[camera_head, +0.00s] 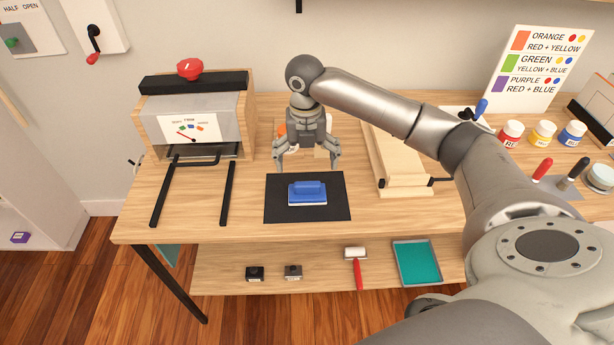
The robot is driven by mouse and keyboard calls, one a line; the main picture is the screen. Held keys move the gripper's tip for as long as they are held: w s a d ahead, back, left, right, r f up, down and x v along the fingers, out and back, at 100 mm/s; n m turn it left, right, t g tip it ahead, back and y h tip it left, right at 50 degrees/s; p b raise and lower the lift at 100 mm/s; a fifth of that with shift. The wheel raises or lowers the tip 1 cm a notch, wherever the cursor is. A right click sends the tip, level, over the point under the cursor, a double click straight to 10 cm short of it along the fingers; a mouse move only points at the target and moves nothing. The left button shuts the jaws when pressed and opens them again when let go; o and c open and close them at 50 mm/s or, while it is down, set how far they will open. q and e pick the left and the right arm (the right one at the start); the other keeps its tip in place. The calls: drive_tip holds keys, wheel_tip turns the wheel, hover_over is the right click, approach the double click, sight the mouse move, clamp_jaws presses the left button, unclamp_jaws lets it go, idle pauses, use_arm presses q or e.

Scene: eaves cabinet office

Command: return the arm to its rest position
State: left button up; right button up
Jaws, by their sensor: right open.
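My right gripper (307,163) is open and empty, pointing down above the wooden table (200,222). Its arm comes in from the right and bends down at the wrist. Just in front of the gripper, a blue block with a handle (307,193) rests on a black mat (280,213). The fingertips appear apart from the block. The gripper partly hides items behind it on the table. My left gripper is not in view.
A wooden box with a dial and red knob (190,110) stands at left. A wooden frame (395,165) stands right of the gripper. Paint jars (542,133) and a colour chart (540,65) are at right. A lower shelf holds a roller (356,255) and a teal tray (417,265).

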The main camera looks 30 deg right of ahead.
drive_tip(key=shift+r, duration=0.95)
